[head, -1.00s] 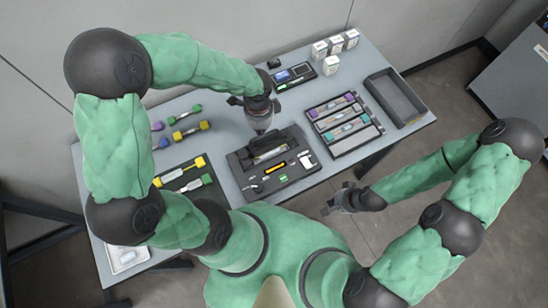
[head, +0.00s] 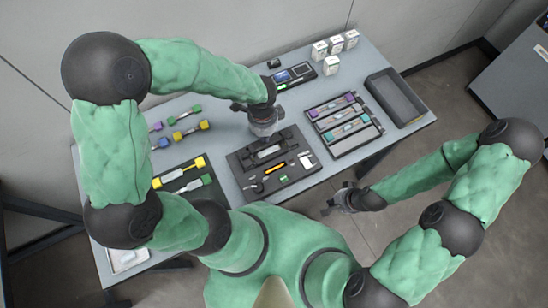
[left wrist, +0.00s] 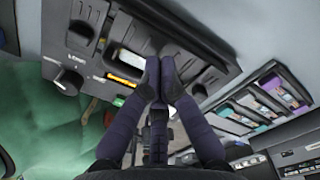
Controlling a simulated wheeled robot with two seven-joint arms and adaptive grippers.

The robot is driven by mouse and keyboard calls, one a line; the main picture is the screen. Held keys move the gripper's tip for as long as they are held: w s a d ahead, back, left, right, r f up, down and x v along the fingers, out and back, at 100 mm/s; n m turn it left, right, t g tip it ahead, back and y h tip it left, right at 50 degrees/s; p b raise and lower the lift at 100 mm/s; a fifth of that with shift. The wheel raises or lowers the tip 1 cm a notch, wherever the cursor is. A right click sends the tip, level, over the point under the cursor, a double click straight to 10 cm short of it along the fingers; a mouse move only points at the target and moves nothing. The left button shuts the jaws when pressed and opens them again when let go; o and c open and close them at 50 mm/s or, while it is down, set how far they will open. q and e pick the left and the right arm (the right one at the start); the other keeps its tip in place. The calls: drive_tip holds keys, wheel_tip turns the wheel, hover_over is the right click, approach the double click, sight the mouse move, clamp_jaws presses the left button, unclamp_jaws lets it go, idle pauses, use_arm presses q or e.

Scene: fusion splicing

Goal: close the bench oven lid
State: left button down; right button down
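A dark bench unit (head: 285,172), which I take for the oven, sits mid-table. A slot with a pale strip (head: 268,153) shows in its raised rear part; in the left wrist view the dark unit (left wrist: 92,48) fills the upper middle. I cannot clearly tell the lid from the body, or its angle. My left gripper (head: 263,131) is just above the unit's back edge. In the left wrist view its fingers (left wrist: 161,62) are together over the unit, with nothing visible between them; contact is unclear. My right gripper (head: 338,198) is open and empty, off the table's front edge.
A compartment tray (head: 344,125) and an empty dark bin (head: 397,97) lie right of the unit. A small device with a screen (head: 293,74) and several white boxes (head: 336,44) stand behind. A dark mat with dumbbell-shaped pieces (head: 182,178) lies left.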

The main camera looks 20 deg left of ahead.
use_arm(q)
drive_tip(key=shift+r, duration=0.1)
wheel_tip(320, 180, up, 7)
drive_tip(key=p, duration=0.6)
drive_tip(key=shift+w+a, duration=0.4)
drive_tip(key=shift+a, duration=0.05)
